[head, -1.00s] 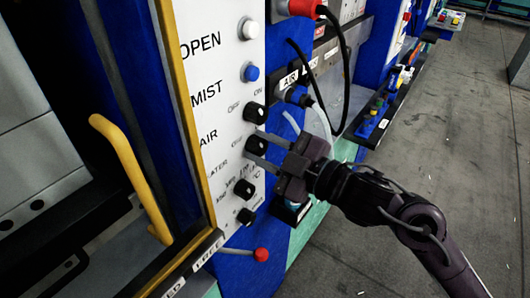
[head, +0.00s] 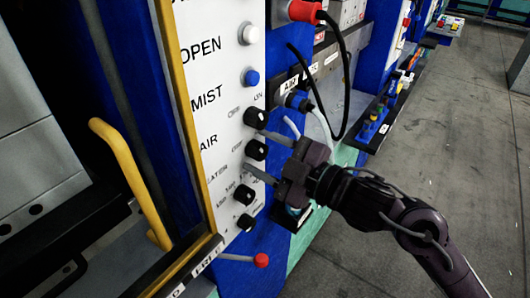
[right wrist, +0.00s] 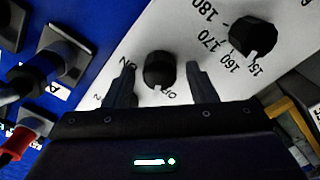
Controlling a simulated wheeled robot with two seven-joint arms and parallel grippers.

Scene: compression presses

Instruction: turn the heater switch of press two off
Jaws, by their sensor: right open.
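The heater switch (head: 256,150) is a black knob beside the partly hidden heater label on the press's white panel. In the right wrist view the knob (right wrist: 158,70) stands between ON and OFF lettering. Its white mark points down, close to OFF. My right gripper (head: 255,151) is open, with one finger above and one below the knob in the head view. In the right wrist view the gripper's fingers (right wrist: 161,84) stand on either side of the knob, with gaps visible. My left gripper is not in view.
The air knob (head: 255,117) sits just above, close to the upper finger. A temperature dial (right wrist: 250,38) and another knob (head: 245,222) are below. A yellow handle (head: 132,180) is at left, a red-tipped lever (head: 261,260) below. A black cable (head: 343,90) hangs at upper right.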

